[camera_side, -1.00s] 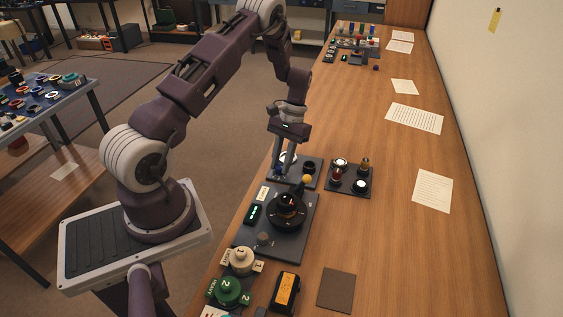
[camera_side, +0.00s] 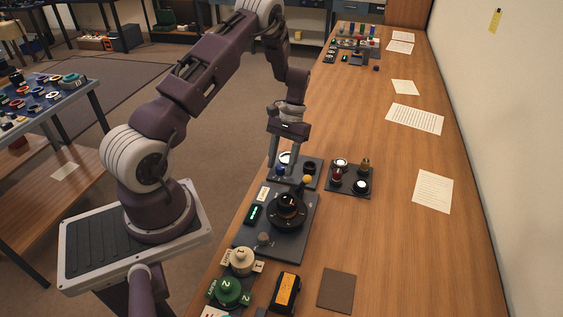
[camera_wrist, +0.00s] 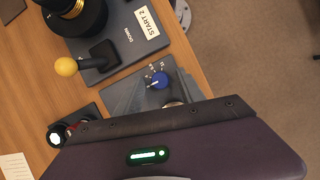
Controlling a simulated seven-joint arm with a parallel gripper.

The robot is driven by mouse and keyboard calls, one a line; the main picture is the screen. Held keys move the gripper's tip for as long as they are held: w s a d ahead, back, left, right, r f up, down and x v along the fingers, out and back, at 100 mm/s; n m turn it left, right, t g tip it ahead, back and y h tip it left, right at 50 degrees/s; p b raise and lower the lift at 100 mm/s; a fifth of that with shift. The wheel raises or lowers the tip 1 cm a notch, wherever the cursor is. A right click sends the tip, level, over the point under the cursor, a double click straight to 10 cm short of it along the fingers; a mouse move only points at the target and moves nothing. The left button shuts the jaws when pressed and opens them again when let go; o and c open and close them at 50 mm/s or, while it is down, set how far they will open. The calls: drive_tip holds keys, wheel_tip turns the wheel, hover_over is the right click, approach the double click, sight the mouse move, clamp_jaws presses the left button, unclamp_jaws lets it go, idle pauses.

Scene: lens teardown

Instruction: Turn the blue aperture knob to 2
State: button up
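The blue aperture knob (camera_wrist: 158,80) sits on a grey plate (camera_wrist: 128,95) in the wrist view. A white pointer mark on it faces left, towards small white scale marks too small to read surely. In the side view the blue knob (camera_side: 280,170) shows small, close to the fingertips. My gripper (camera_side: 284,171) is over the left part of this plate, pointing down, with its two fingers apart and nothing seen between them. In the wrist view the gripper body fills the bottom and its fingertips are hidden.
A larger panel with a black round unit (camera_side: 288,211) and a yellow ball lever (camera_side: 307,179) stands just nearer the side camera. A small dark plate (camera_side: 349,187) with several parts lies to the right. The wooden table beyond is mostly clear, with paper sheets (camera_side: 415,118).

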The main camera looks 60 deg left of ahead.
drive_tip(key=v, duration=0.7)
wheel_tip(320, 180, up, 11)
drive_tip(key=m+t, duration=0.1)
drive_tip(key=t, duration=0.1)
hover_over(286, 166)
drive_tip(key=d, duration=0.6)
drive_tip(key=s+d+r+m+t+y, duration=0.2)
drive_tip(key=s+d+r, duration=0.4)
drive_tip(key=r, duration=0.4)
drive_tip(key=s+d+r+m+t, duration=0.1)
drive_tip(key=s+d+t, duration=0.1)
drive_tip(key=s+d, duration=0.3)
drive_tip(key=s+d+r+m+t, duration=0.2)
drive_tip(key=s+d, duration=0.3)
drive_tip(key=s, duration=0.5)
drive_tip(key=shift+r+t, duration=0.2)
drive_tip(key=shift+t, duration=0.5)
